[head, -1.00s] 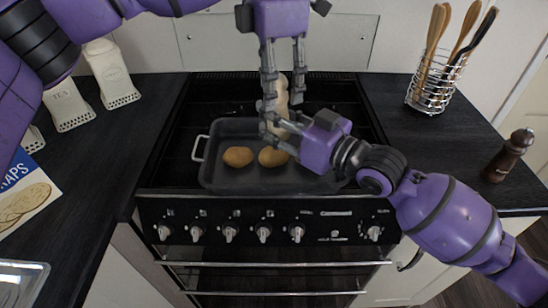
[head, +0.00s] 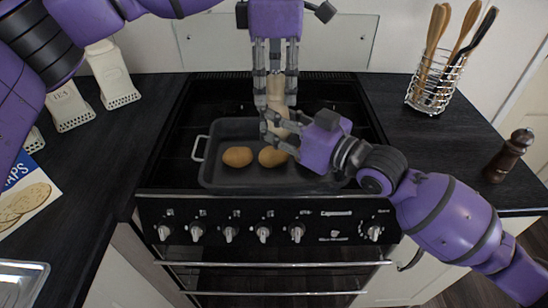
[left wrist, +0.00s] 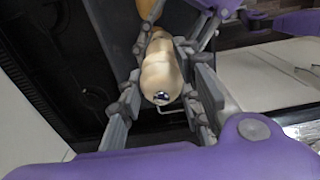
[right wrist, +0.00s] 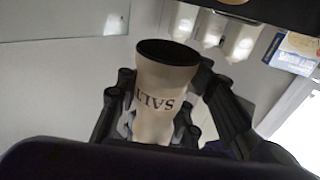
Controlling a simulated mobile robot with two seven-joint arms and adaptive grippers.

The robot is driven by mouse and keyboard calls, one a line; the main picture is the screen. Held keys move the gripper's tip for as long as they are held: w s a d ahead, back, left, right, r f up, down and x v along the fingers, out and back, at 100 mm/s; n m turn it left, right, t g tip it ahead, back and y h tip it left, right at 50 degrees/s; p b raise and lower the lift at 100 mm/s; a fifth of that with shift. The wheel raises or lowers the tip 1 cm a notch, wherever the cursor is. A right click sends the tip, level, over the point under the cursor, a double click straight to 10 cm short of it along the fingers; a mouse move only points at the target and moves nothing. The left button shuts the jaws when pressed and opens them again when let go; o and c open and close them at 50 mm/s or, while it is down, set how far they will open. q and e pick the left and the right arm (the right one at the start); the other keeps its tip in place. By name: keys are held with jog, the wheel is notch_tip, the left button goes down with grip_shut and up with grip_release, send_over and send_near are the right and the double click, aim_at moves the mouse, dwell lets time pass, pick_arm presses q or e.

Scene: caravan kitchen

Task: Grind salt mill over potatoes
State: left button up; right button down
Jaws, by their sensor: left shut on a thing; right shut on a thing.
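The cream salt mill (head: 276,92) is upright above the roasting tray (head: 215,128), partly hidden by fingers. My left gripper (head: 275,98) comes from above and is shut on its upper part; the left wrist view shows the mill's top with a silver knob (left wrist: 162,97). My right gripper (head: 270,126) comes from the right and is shut on its lower body. In the right wrist view the mill (right wrist: 162,88) shows upside-down SALT lettering and a dark end. Two potatoes (head: 237,157) (head: 272,157) lie in the tray below; my right gripper may hide others.
The tray sits on the black cooker (head: 175,165). A pepper mill (head: 508,155) and a wire utensil holder (head: 434,92) stand on the right worktop. White canisters (head: 112,72) and a packet (head: 25,195) are on the left worktop.

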pick_arm(q)
jog(key=n, duration=0.7)
jog(key=shift+w+a, duration=0.2)
jog(key=shift+w, duration=0.05)
jog(key=shift+c, duration=0.2)
jog(key=n, duration=0.5)
jog(key=shift+n, duration=0.4)
jog(key=o, duration=1)
jog(key=shift+c, duration=0.2)
jog(key=shift+o, duration=0.4)
jog(key=shift+s+d, duration=0.1)
